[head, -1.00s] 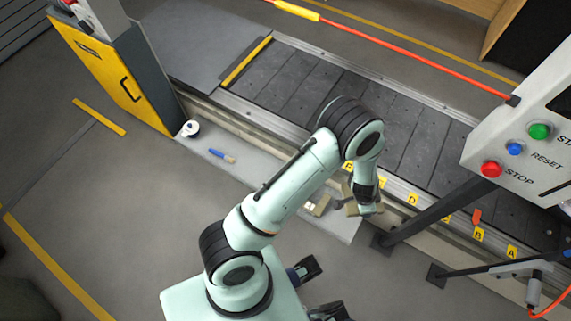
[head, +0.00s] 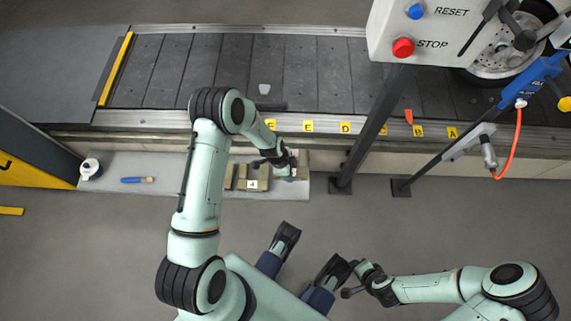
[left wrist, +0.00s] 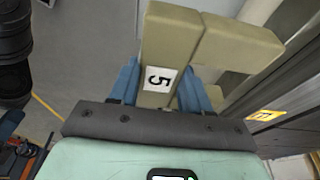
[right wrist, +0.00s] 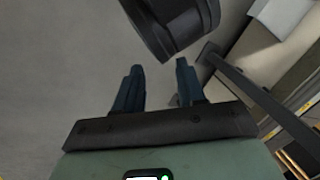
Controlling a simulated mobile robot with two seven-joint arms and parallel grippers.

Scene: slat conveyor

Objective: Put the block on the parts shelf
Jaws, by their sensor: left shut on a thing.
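The block (left wrist: 158,72), tan with a white label reading 5, sits between the blue fingers of my left gripper (left wrist: 158,92), which is shut on it. A second tan piece (left wrist: 238,45) adjoins it on the right; I cannot tell if they are joined. In the head view my left gripper (head: 285,168) is low over the right end of a pale grey shelf (head: 125,165) along the conveyor. Whether the block touches the shelf is hidden. My right gripper (right wrist: 155,90) is open and empty, away from the shelf.
Several tan blocks, one labelled 4 (head: 252,184), lie on the shelf just left of the gripper. A blue marker (head: 136,180) and a white roll (head: 90,168) lie further left. A dark post (head: 375,125) under the control box (head: 430,35) stands just right of the shelf.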

